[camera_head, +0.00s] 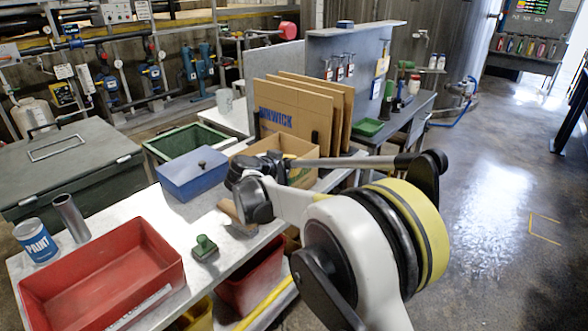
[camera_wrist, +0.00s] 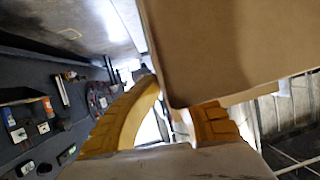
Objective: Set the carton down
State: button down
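The carton (camera_head: 300,149) is a plain brown cardboard box with an open top in the head view. It is beyond my wrist, near the back end of the white bench (camera_head: 185,228); I cannot tell whether its base touches anything. In the wrist view the carton (camera_wrist: 235,45) is large, filling the upper right, with its lower edge tilted. My gripper (camera_wrist: 172,100) has yellow fingers at the carton's lower left corner and appears shut on it. The carton hides part of the right finger. In the head view my wrist hides the fingers.
Folded cardboard sheets (camera_head: 300,108) stand behind the carton. A blue box (camera_head: 193,175), a green-handled stamp (camera_head: 205,247), a red tray (camera_head: 95,278) and a paint can (camera_head: 35,240) are on the bench. Open floor (camera_head: 490,200) lies right.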

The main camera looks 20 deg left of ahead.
jog(key=shift+f, duration=0.1)
jog(key=shift+f, duration=0.15)
jog(key=c, duration=1.6)
grip_release()
